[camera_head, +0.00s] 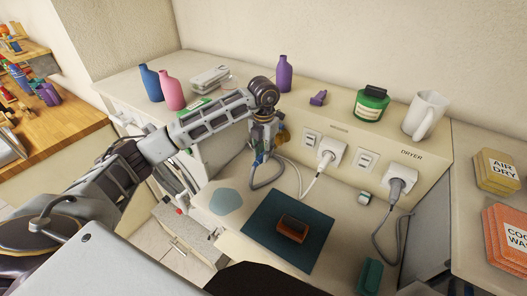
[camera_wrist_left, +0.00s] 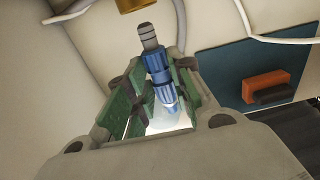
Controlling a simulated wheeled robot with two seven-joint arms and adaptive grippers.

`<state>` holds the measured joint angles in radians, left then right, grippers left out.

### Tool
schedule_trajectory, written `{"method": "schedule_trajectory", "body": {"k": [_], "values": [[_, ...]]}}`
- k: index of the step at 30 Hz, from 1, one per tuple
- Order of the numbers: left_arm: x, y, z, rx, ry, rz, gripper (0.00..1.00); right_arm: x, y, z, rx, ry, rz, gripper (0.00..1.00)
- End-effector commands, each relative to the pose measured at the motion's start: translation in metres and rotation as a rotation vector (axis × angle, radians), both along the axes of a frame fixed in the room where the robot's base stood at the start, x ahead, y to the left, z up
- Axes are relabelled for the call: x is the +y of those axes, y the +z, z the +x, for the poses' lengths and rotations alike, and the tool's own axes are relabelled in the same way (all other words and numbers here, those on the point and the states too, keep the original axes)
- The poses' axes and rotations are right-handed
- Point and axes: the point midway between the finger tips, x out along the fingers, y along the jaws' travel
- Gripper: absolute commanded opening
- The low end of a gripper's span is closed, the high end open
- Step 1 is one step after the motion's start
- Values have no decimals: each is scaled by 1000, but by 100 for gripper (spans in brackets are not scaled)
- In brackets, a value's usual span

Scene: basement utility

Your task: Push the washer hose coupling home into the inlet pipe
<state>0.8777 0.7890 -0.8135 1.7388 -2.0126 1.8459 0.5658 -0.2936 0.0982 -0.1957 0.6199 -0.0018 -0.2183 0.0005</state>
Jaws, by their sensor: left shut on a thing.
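My left gripper (camera_head: 264,146) reaches down in front of the panel face. In the left wrist view its green-padded fingers (camera_wrist_left: 155,92) are shut on the blue hose coupling (camera_wrist_left: 161,70). The coupling has a ribbed grey end that points towards the top of that view. A brass pipe end (camera_wrist_left: 131,5), which looks like the inlet pipe, shows at the top edge, a little left of the grey tip. A small gap shows between them in the picture; their depth apart is unclear. In the head view brass (camera_head: 282,135) shows beside the gripper, which partly hides the coupling. My right gripper is not in view.
A grey hose (camera_head: 268,183) loops below the gripper. White plugs with cords (camera_head: 328,152) sit in the panel to the right. A teal mat (camera_head: 262,224) with a red-brown brush-like block (camera_head: 293,228) lies below. Bottles (camera_head: 171,90) and a mug (camera_head: 425,115) stand on the ledge.

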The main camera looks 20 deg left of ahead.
Motion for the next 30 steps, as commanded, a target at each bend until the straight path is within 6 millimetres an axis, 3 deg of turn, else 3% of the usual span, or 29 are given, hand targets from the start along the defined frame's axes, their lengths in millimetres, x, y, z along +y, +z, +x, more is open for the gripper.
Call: {"method": "schedule_trajectory", "body": {"k": [30], "values": [[-2, 0, 16, 0, 0, 0, 0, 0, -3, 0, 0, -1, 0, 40]]}}
